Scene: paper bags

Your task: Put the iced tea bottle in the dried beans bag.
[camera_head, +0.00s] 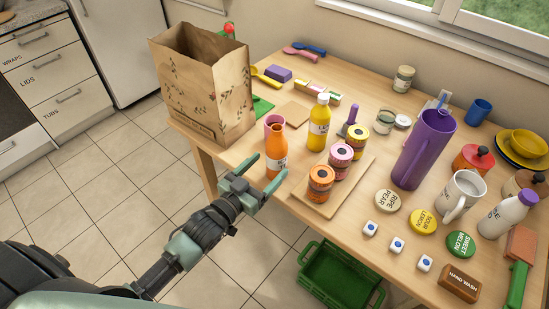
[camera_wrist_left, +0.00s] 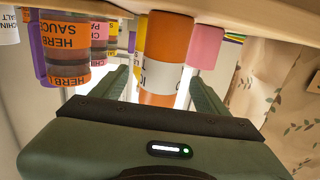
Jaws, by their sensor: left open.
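An orange bottle (camera_head: 265,158) with an orange cap and a white label stands upright at the table's near edge. Its label is only partly legible in the left wrist view (camera_wrist_left: 163,76), so I cannot tell if it is the iced tea. A yellow bottle (camera_head: 318,130) stands behind it to the right. A brown floral paper bag (camera_head: 205,92) stands open at the table's left end; its small print is unreadable and its inside bottom is hidden. My left gripper (camera_head: 262,173) is open and empty, in front of the orange bottle, its fingers pointing toward it. My right gripper is not in view.
A green crate (camera_head: 338,273) is on the floor below the table edge.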

